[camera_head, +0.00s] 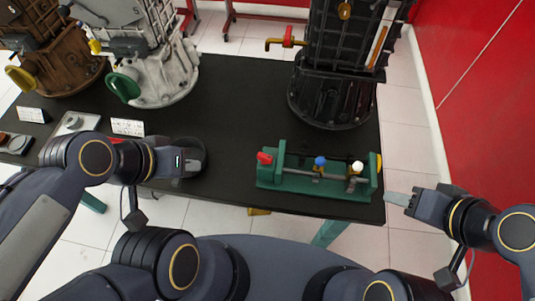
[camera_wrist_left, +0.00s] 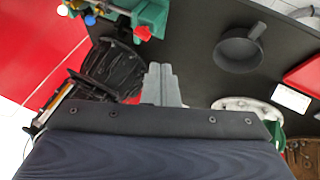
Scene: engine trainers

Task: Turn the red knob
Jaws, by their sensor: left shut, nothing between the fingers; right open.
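The red knob (camera_head: 264,158) sits at the left end of a green fixture (camera_head: 310,184) near the front edge of the black table. It also shows in the left wrist view (camera_wrist_left: 142,33), at the top. My left gripper (camera_head: 192,163) is shut and empty, to the left of the fixture and apart from the knob. Its closed fingers show in the left wrist view (camera_wrist_left: 162,84). My right gripper (camera_head: 400,198) is open at the right, just beyond the table's edge, and holds nothing.
The fixture also carries a blue knob (camera_head: 320,161) and a white knob (camera_head: 357,166). A dark round pan (camera_wrist_left: 238,52) lies by my left gripper. Large engine parts, including a black one (camera_head: 335,85), stand behind. Bare tabletop (camera_head: 235,110) lies between them.

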